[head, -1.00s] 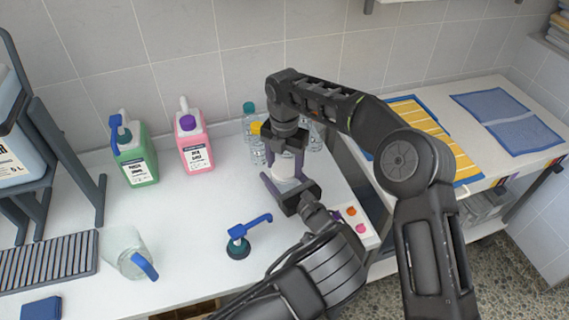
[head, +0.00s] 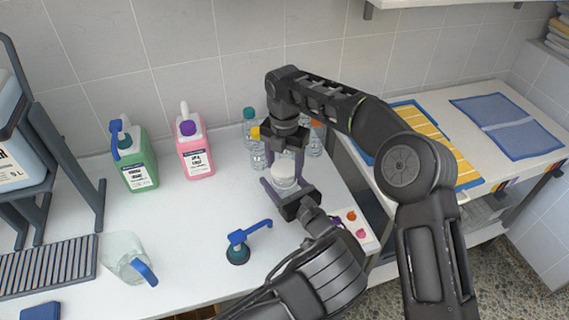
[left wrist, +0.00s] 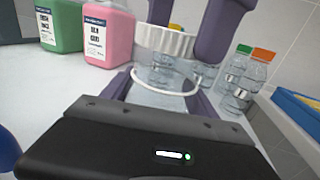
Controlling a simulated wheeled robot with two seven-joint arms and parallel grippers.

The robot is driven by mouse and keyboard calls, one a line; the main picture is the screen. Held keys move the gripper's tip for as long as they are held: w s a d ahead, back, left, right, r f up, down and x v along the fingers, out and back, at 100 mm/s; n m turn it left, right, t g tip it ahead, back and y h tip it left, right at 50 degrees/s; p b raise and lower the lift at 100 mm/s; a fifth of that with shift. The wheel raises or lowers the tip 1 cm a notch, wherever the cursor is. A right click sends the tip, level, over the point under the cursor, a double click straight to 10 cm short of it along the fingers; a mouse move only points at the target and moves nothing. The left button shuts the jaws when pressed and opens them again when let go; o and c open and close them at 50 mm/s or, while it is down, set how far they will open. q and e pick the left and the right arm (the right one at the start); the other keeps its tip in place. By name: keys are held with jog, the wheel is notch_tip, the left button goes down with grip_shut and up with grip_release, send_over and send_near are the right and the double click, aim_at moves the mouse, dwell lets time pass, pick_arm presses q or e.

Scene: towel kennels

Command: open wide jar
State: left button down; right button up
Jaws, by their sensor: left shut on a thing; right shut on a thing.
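A clear wide jar (head: 284,184) with a white lid is between my two grippers on the right part of the counter. In the left wrist view the ribbed white lid (left wrist: 165,41) is above a white ring (left wrist: 165,93) around the clear jar. I cannot tell whether the lid still touches the jar. My right gripper (head: 284,160) reaches down from above and is shut on the lid. Its purple fingers also show at the top of the left wrist view (left wrist: 190,30). My left gripper (head: 283,190) comes from the front and is shut on the jar body.
Green (head: 138,165) and pink (head: 195,155) jugs stand at the back left. Clear bottles (head: 316,140) stand close behind the jar. A blue-handled pump (head: 238,250) and clear pitcher (head: 125,258) are at the front left. A small button panel (head: 352,228) lies at the right edge.

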aim_at(284, 168)
jog(key=shift+r, duration=2)
pick_arm(q)
jog(key=shift+c, duration=0.8)
grip_release()
jog(key=b+v, duration=0.2)
jog(key=v, duration=1)
jog(key=shift+b, duration=0.4)
pick_arm(e)
notch_tip(284, 168, down, 3)
jog(key=shift+r, duration=0.1)
